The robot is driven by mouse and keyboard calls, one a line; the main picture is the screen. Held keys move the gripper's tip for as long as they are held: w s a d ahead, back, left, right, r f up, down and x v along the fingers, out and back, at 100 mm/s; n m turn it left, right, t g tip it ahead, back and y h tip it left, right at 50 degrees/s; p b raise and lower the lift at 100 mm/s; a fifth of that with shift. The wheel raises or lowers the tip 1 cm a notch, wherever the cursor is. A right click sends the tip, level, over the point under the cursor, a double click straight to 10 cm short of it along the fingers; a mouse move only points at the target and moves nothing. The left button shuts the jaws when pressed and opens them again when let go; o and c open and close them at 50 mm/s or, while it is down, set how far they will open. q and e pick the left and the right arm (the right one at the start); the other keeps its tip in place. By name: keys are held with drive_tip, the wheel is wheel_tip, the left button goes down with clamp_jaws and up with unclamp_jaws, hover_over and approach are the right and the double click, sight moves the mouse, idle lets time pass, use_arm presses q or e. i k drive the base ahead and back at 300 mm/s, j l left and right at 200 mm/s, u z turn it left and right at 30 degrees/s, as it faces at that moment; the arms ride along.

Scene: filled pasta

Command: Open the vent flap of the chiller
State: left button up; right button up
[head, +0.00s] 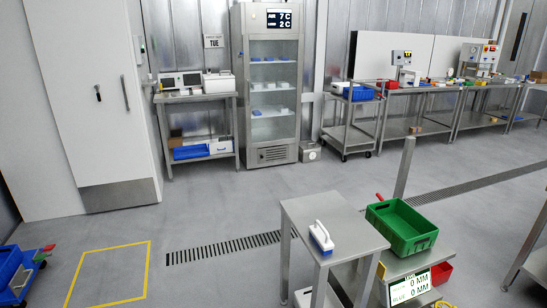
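The chiller (271,90) stands upright against the back wall, left of centre, with its glass door closed. Several small white and blue items sit on its shelves. A display (279,19) at its top reads 7 C and 2 C. A dark louvred grille (273,153) is low on its front. I cannot tell at this size whether this is the vent flap, or whether any flap is open. Neither of my grippers is in the head view.
Open grey floor with a drain grate (222,248) lies before the chiller. A steel table (332,229) with a white-handled tool (321,238) and a green crate (401,226) stand in the foreground. A bench (199,98) stands left of the chiller, a trolley (348,131) right.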

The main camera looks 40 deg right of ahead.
sight(268, 155)
drive_tip(key=i+z, duration=0.3)
drive_tip(key=i, duration=0.85)
drive_tip(key=i+j+z, duration=0.1)
drive_tip(key=i, duration=0.85)
drive_tip(key=i+z, duration=0.15)
drive_tip(key=i, duration=0.5)
drive_tip(key=i+z, duration=0.1)
drive_tip(key=i, duration=0.6)
drive_tip(key=i+j+z, duration=0.15)
drive_tip(key=i, duration=0.5)
drive_tip(key=i+l+z, duration=0.35)
drive_tip(key=i, duration=0.4)
drive_tip(key=i+z, duration=0.35)
drive_tip(key=i, duration=0.35)
drive_tip(key=i+j+z, duration=0.2)
drive_tip(key=i+z, duration=0.15)
drive_tip(key=i, duration=0.4)
